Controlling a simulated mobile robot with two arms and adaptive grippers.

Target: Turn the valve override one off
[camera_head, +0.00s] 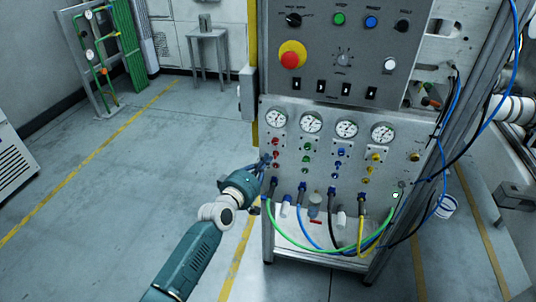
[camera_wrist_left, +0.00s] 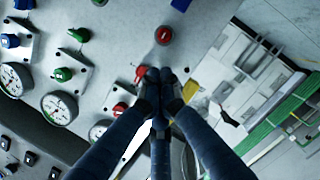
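The panel's left column has several red knobs (camera_head: 276,153) below a round gauge (camera_head: 275,118). I cannot read which one is labelled override one. In the left wrist view one red knob (camera_wrist_left: 164,35) stands clear beyond the fingertips. A second red knob (camera_wrist_left: 140,73) is partly covered by the fingers, and a third (camera_wrist_left: 119,108) sits to their left. My left gripper (camera_head: 267,161) is at the panel's left edge, beside the red column. Its fingertips (camera_wrist_left: 160,78) are drawn together with no object visible between them; contact with the covered knob cannot be told. My right gripper is not in view.
Green knobs (camera_head: 307,158), blue knobs (camera_head: 340,165) and yellow knobs (camera_head: 375,157) fill neighbouring columns. Coloured hoses (camera_head: 361,235) hang below. A red emergency button (camera_head: 290,59) is above. Open floor (camera_head: 130,190) lies left of the cabinet.

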